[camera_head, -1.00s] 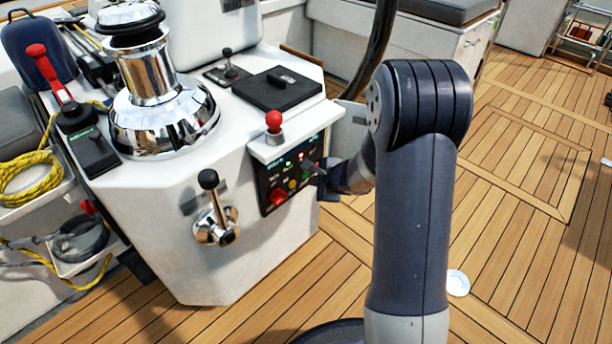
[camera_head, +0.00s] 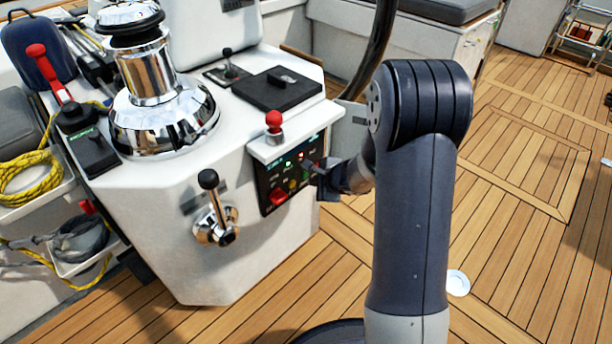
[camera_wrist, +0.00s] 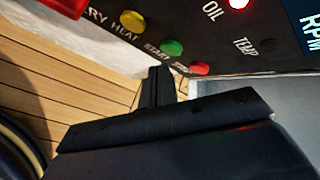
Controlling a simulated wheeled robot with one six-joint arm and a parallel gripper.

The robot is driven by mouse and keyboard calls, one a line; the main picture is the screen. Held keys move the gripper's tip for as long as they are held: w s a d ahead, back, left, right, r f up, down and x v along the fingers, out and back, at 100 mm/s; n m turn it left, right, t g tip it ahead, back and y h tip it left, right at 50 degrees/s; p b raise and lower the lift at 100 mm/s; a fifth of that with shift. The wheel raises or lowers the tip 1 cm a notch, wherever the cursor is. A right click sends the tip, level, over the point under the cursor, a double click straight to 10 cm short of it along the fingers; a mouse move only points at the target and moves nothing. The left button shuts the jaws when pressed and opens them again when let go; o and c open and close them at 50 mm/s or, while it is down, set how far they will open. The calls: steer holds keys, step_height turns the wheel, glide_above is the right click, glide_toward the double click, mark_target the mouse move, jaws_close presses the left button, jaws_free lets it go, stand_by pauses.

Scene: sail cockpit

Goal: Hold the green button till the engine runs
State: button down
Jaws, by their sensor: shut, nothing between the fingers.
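The green button (camera_wrist: 172,48), marked START, is on the dark engine panel (camera_head: 267,187). In the wrist view it sits between a yellow button (camera_wrist: 132,21) marked HEAT and a red button (camera_wrist: 200,68) marked STOP. My gripper (camera_wrist: 160,70) is shut and empty, its tip just below the green button in that view. I cannot tell whether the tip touches it. In the head view my gripper (camera_head: 316,168) reaches the panel's right side from the right and hides part of it. The OIL lamp (camera_wrist: 238,3) glows red.
A large red knob (camera_head: 278,196) is low on the panel. A lever with a black knob (camera_head: 208,179) sticks out to the left, and a red-topped knob (camera_head: 273,122) stands on the ledge above. Open teak deck (camera_head: 530,170) lies to the right.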

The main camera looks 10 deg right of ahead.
steer(key=shift+w+a, duration=0.25)
steer(key=shift+w, duration=0.05)
steer(key=shift+w+a, duration=0.25)
steer(key=shift+w, duration=0.15)
stand_by(1.5)
steer(key=shift+s+d+b, duration=0.5)
steer(key=shift+s+b, duration=0.1)
steer(key=shift+s, duration=0.15)
steer(key=s+d+b, duration=0.1)
steer(key=s, duration=0.1)
steer(key=s+d+b, duration=0.1)
steer(key=s+d, duration=0.1)
stand_by(0.4)
